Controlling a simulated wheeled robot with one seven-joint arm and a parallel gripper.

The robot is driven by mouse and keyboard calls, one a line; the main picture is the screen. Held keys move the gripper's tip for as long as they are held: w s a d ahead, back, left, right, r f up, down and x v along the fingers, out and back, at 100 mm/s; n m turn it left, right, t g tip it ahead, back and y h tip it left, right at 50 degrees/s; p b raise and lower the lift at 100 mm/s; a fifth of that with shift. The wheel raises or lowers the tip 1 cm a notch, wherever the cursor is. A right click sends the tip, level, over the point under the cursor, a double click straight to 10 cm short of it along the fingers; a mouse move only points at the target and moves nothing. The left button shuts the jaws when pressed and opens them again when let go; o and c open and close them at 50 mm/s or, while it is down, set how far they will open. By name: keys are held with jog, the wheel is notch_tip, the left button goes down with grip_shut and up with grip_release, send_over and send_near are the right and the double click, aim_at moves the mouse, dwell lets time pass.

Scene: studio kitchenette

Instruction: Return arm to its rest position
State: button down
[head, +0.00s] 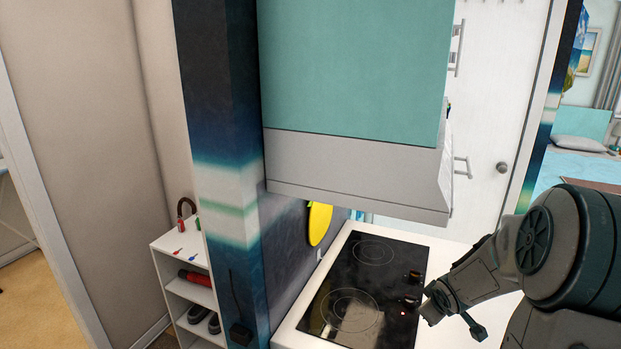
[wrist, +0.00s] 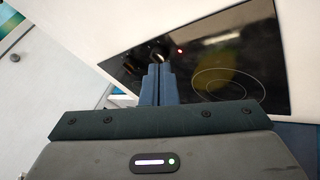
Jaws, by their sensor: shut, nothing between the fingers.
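My arm reaches in from the right edge of the head view, bent, with its wrist end over the white counter beside the cooktop (head: 372,275). In the wrist view my gripper (wrist: 156,70) shows two blue-grey fingers pressed together, shut and empty. Its fingertips point toward the knobs at the edge of the black cooktop (wrist: 200,60). I cannot tell whether they touch it. In the head view the fingers are hard to make out.
A teal and grey overhead cabinet (head: 355,170) hangs above the cooktop. A dark blue pillar (head: 222,130) stands left of it, with a white shelf (head: 190,285) beyond. The white counter (head: 455,255) is bare right of the cooktop. A bed (head: 580,160) shows far right.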

jog(key=s+a+r+m+g+y+b, duration=0.1)
jog(key=s+a+r+m, duration=0.2)
jog(key=s+a, duration=0.7)
jog(key=s+a+r+m+g+y+b, duration=0.1)
jog(key=s+a+r+m, duration=0.2)
jog(key=s+a+r, duration=0.5)
jog(key=s+a, duration=0.1)
jog(key=s, duration=0.3)
jog(key=shift+a+g, duration=0.4)
